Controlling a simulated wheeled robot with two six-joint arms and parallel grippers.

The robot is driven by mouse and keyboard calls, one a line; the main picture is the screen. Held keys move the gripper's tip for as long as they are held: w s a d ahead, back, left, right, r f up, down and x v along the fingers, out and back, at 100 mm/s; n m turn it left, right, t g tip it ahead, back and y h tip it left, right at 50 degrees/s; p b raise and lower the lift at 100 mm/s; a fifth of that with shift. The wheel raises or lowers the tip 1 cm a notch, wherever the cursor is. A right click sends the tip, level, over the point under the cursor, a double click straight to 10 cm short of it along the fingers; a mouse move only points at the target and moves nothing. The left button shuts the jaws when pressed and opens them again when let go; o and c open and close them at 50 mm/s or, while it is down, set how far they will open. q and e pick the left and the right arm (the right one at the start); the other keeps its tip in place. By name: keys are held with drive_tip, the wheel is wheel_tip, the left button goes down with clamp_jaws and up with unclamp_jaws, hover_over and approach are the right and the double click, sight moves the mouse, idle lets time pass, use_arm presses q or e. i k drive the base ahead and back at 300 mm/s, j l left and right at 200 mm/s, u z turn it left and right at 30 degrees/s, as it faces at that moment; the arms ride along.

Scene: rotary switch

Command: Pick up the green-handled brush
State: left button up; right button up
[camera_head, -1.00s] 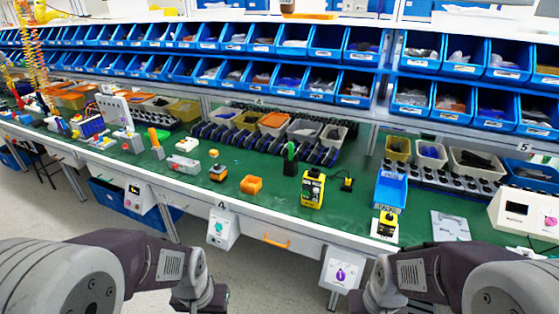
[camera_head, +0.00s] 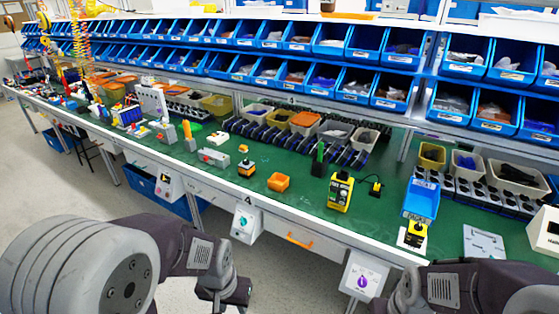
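A green upright handle (camera_head: 319,152) stands on the green bench top near the back, in front of the black racks. It looks like the green-handled brush, but its lower end is dark and too small to make out. My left gripper (camera_head: 226,294) is at the bottom, below and in front of the bench edge, well apart from the handle. Its fingers are not clear. My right arm enters at the lower right, and its gripper is out of the frame.
A yellow-black device (camera_head: 340,191) stands right of the handle. Rows of blue bins fill the shelves behind. Control boxes hang from the front edge.

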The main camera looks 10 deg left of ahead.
sight(320, 146)
drive_tip(key=i+j+u, duration=0.2)
drive_tip(key=i+u, duration=0.15)
drive_tip(key=i, duration=0.7)
drive_tip(key=i+u, duration=0.3)
drive_tip(key=i, duration=0.7)
